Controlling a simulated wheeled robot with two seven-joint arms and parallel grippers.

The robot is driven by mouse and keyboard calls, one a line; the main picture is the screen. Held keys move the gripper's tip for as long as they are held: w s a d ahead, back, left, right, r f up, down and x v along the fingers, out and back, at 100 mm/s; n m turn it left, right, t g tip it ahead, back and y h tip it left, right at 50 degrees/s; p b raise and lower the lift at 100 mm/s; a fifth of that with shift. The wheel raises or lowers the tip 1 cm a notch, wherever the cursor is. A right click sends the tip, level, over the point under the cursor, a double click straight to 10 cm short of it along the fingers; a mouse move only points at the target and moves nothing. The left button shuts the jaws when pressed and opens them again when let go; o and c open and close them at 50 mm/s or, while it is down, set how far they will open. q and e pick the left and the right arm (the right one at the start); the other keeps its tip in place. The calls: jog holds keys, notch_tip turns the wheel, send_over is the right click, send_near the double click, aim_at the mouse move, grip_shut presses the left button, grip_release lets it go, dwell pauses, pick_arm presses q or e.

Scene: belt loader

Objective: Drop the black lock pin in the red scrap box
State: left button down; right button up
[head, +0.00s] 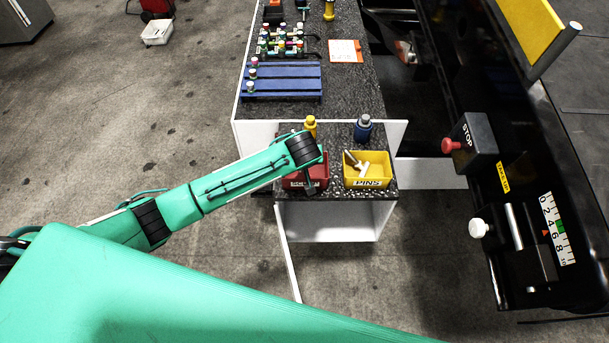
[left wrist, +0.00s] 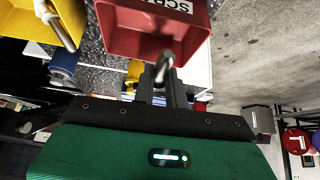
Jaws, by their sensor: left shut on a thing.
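The red scrap box (head: 322,172) stands on the low shelf of the bench, partly hidden by my left wrist. In the left wrist view, the red box (left wrist: 125,40) is at the top with its label showing. My left gripper (head: 309,188) is over the red box, pointing down. In the left wrist view, my left gripper (left wrist: 163,90) is shut on a pin (left wrist: 164,64), whose rounded end sticks out in front of the red box. The pin looks dark grey and shiny here. My right gripper is not in view.
A yellow box labelled PINS (head: 367,183) with light pins stands just right of the red box. A yellow bottle (head: 311,125) and a blue bottle (head: 363,130) stand behind. A red stop button (head: 452,145) is on the black machine at the right.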

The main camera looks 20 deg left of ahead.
pick_arm(q)
jog(key=c, duration=1.3)
grip_release()
jog(key=shift+c, duration=0.2)
jog(key=shift+s+d+r, duration=0.15)
jog(key=shift+s+r, duration=0.2)
jog(key=shift+r, duration=0.15)
jog(key=b+v, duration=0.3)
jog(key=v, duration=0.9)
jog(key=shift+r, duration=0.3)
jog(key=shift+s, duration=0.1)
